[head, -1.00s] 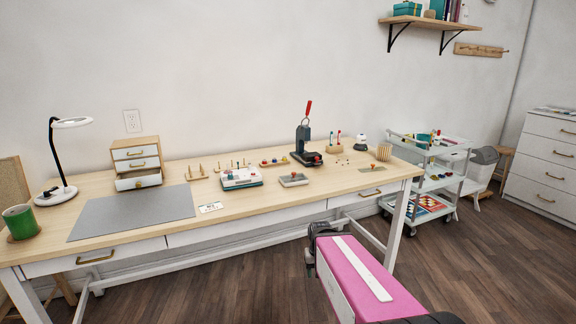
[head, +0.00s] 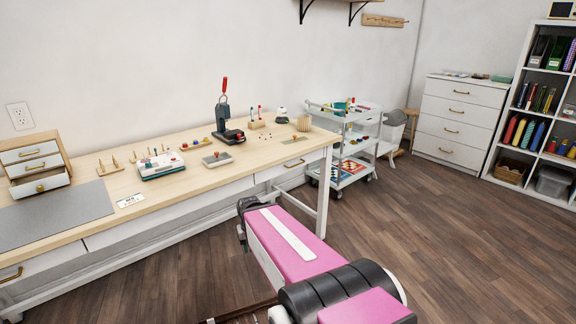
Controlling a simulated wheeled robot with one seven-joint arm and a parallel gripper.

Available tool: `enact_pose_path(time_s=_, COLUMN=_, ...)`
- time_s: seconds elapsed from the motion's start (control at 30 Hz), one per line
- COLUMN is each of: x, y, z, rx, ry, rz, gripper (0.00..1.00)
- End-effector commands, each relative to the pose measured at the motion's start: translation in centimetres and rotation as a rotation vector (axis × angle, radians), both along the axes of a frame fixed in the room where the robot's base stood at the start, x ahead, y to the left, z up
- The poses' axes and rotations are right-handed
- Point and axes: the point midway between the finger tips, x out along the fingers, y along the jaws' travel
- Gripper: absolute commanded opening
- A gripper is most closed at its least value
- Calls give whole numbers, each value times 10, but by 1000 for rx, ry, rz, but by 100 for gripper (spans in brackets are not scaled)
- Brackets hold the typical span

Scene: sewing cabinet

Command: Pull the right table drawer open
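The table (head: 195,180) has a light wood top and white drawer fronts. The right table drawer (head: 275,172) is under the right end of the top, with a brass handle (head: 294,163). Its front looks flush with the table edge, so it appears shut. My pink arm reaches up from the lower right of the head view, and its dark end joint is in front of the table, to the left of and below the drawer handle. I cannot make out any gripper fingers, and nothing of mine touches the handle.
A white trolley (head: 342,158) stands just right of the table. A white chest of drawers (head: 460,122) and a bookshelf (head: 537,110) are farther right. The table's right leg (head: 324,195) is near my arm. The wooden floor (head: 430,225) at the right is clear.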

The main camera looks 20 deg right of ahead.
Motion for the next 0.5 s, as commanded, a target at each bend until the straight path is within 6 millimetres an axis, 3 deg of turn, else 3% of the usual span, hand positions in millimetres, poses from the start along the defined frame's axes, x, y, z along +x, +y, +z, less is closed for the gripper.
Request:
enact_pose_path(time_s=0.17, x=15, y=-5, z=-1, rx=62, ry=-21, rz=-44, gripper=32)
enact_pose_path(time_s=0.37, x=70, y=-33, z=4, rx=293, ry=-120, rz=-216, gripper=32)
enact_pose_path(time_s=0.5, x=113, y=-66, z=18, rx=471, ry=-220, rz=-359, gripper=32)
